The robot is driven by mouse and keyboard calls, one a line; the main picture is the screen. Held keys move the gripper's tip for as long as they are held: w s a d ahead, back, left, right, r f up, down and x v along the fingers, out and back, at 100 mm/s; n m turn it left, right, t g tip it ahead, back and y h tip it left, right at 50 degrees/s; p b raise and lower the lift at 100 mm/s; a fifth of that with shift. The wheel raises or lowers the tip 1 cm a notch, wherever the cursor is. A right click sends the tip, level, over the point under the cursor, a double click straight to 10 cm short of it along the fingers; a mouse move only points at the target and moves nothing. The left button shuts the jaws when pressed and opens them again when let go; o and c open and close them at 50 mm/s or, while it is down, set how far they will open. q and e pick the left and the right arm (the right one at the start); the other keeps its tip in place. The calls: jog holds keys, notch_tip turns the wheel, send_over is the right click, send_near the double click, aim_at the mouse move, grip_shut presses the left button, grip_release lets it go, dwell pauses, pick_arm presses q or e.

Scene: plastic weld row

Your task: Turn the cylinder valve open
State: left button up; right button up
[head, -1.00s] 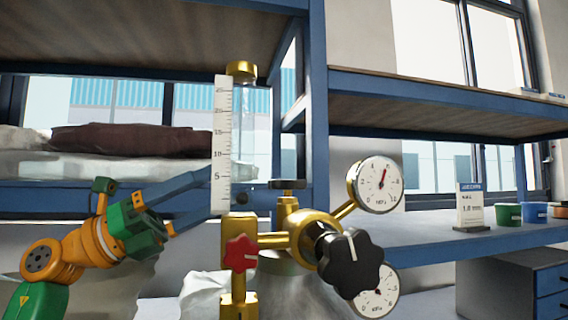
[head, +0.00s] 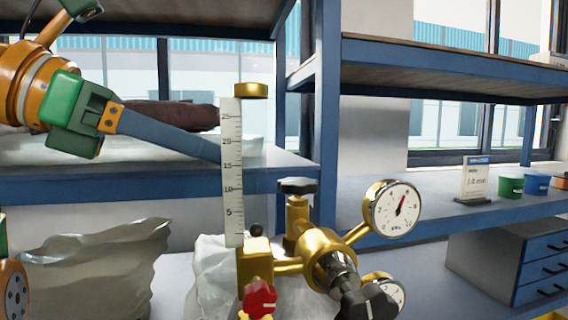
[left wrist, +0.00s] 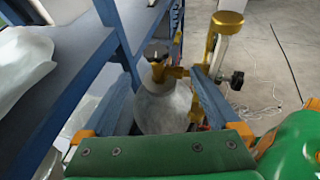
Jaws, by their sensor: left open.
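The cylinder valve has a dark round handwheel (head: 298,186) on a brass stem, left of the upper gauge in the head view. The handwheel also shows in the left wrist view (left wrist: 157,52), above the grey cylinder (left wrist: 162,108). My left gripper (head: 216,152) is up and left of the handwheel in the head view, its tips partly hidden behind the white flow scale. In the left wrist view my left gripper (left wrist: 162,76) has its blue fingers wide apart, with the cylinder top showing between them and nothing held. My right gripper is out of view.
A brass regulator (head: 330,258) carries two gauges, the upper one (head: 392,208) clear, and a black star knob (head: 368,303). The flow scale (head: 232,175) stands beside the valve above a red knob (head: 260,298). Blue shelving (head: 330,120) stands behind.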

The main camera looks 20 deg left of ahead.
aim_at(292, 181)
pick_arm(q)
jog(key=x, duration=1.1)
jog(key=shift+w+a+f, duration=0.2)
jog(key=shift+w+f, duration=0.1)
jog(key=shift+w, duration=0.2)
